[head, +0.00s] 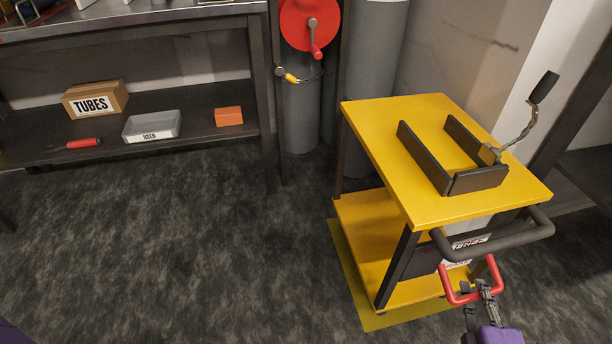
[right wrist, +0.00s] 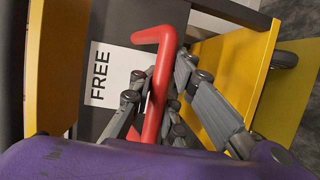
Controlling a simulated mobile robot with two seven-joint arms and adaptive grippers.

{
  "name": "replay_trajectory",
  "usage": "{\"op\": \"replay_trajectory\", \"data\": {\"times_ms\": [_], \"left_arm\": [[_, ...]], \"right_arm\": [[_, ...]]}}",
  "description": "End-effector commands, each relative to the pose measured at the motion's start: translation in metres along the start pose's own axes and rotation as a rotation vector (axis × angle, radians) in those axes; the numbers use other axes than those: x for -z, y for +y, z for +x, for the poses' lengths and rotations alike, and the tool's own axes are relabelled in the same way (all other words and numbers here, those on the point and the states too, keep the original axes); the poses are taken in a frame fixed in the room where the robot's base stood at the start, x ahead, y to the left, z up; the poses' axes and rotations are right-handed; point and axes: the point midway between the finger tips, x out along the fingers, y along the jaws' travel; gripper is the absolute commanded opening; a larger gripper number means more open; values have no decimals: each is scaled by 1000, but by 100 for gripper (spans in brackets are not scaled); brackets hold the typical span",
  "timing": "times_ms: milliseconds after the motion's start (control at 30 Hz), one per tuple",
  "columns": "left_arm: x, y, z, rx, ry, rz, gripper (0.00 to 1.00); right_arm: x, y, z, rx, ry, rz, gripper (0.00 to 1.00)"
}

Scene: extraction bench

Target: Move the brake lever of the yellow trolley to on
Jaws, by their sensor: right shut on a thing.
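The yellow trolley (head: 385,150) stands at the right of the head view. A black push handle (head: 500,238) is on its near end. Below that is the red brake lever (head: 444,281), a bent bar that also shows in the right wrist view (right wrist: 160,62). My right gripper (head: 483,289) is shut on the lever; in the right wrist view its fingers (right wrist: 160,85) lie on both sides of the bar. A white label reading FREE (right wrist: 101,75) is beside the lever. My left gripper is not in view.
A yellow floor mat (head: 345,275) lies under the trolley. The floor at left is clear.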

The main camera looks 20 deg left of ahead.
Motion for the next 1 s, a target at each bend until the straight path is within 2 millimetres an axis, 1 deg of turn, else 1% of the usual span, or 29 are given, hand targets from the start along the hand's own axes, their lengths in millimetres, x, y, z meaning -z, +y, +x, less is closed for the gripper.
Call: {"op": "replay_trajectory", "data": {"times_ms": [33, 267, 300, 400, 433, 667, 700, 733, 767, 867, 967, 1000], "left_arm": [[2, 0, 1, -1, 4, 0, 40], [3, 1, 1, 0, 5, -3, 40], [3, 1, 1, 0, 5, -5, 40], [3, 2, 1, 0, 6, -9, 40], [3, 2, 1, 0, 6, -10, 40], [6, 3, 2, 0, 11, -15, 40], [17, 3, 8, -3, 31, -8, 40], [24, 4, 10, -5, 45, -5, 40], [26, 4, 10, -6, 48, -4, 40], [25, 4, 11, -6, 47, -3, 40], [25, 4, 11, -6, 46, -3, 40], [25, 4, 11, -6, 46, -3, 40]], "right_arm": [[0, -5, -2, 8, 0, -2, 0], [1, -5, -2, 9, 0, -1, 0], [1, -5, -2, 9, 0, -1, 16], [0, -4, -2, 8, -1, -1, 29], [0, -4, -2, 7, -1, 0, 32], [0, -2, -1, 4, 0, 0, 32], [0, -2, -1, 4, 0, 1, 32], [0, -2, -2, 4, 0, 1, 32], [0, -2, -3, 4, -1, 1, 32], [0, -3, -12, 6, -1, 1, 32], [0, -3, -29, 6, -1, 1, 32], [0, -4, -38, 7, -2, 1, 32]]}}
